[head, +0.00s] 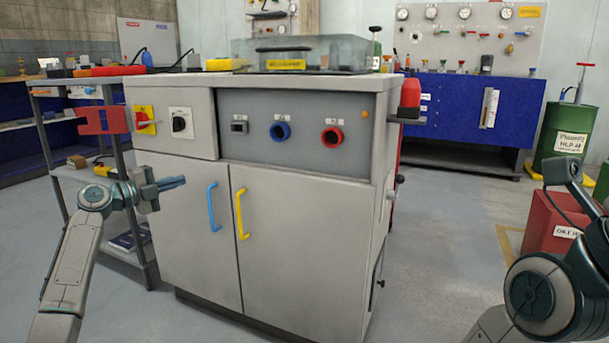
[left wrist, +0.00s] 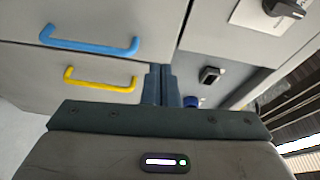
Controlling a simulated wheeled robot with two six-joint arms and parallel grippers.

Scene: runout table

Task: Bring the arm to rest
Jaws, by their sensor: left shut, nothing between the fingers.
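My left gripper (head: 183,181) is in front of the left side of a grey cabinet (head: 300,240), its fingers pointing right. It is shut and empty. In the left wrist view its fingers (left wrist: 162,84) lie together, with the cabinet front behind them. The gripper is left of the blue door handle (head: 213,207) and appears apart from the cabinet. My right arm (head: 540,300) shows at the right edge, bent; its gripper is out of the picture.
The cabinet carries a yellow door handle (head: 240,214), a black knob (head: 179,123), a blue socket (head: 280,131) and a red socket (head: 332,137). A red bracket (head: 101,121) is above the left gripper. A red bin (head: 550,222) stands right. Floor between cabinet and bin is clear.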

